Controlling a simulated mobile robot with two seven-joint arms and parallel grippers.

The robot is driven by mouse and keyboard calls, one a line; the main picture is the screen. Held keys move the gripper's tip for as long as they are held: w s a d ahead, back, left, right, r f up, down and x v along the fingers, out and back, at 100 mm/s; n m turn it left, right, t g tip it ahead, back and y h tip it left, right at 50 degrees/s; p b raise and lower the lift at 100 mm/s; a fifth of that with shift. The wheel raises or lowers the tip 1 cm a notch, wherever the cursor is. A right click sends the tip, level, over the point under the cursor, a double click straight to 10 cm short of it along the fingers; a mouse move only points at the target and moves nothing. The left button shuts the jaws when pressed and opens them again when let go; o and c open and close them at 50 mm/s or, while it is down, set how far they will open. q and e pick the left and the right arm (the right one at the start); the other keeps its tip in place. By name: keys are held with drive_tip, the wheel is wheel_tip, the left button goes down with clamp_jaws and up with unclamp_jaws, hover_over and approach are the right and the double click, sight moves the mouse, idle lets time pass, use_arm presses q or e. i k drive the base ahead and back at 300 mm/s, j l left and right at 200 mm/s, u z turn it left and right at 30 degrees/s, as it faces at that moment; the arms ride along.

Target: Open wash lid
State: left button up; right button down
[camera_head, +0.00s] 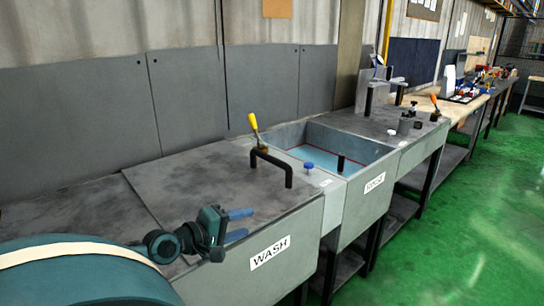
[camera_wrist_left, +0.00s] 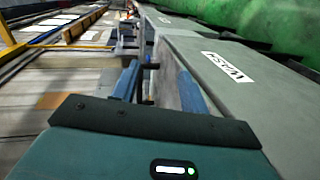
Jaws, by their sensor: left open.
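The wash lid (camera_head: 215,180) is a flat grey plate lying closed on the tank with the WASH label (camera_head: 269,252). A black bar handle (camera_head: 270,161) stands on the lid near its right side. My left gripper (camera_head: 246,222) has blue fingers and is open and empty, over the front part of the lid, nearer the camera than the handle and apart from it. In the left wrist view, the open fingers (camera_wrist_left: 160,80) point forward, with a dark bar, seemingly the handle (camera_wrist_left: 149,67), showing between them farther off. The WASH label (camera_wrist_left: 229,67) is to their right. My right gripper is not in view.
An open basin (camera_head: 340,150) with blue inside adjoins the lid on the right. A yellow-handled lever (camera_head: 254,124) and a blue knob (camera_head: 308,165) stand nearby. More fixtures and a wooden bench (camera_head: 480,97) lie beyond. The green floor (camera_head: 470,220) in front is clear.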

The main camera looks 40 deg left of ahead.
sight(175, 189)
drive_tip(key=i+j, duration=0.2)
drive_tip(key=j, duration=0.15)
drive_tip(key=i+j, duration=0.2)
drive_tip(key=j, duration=0.15)
drive_tip(key=i+j, duration=0.2)
drive_tip(key=j, duration=0.15)
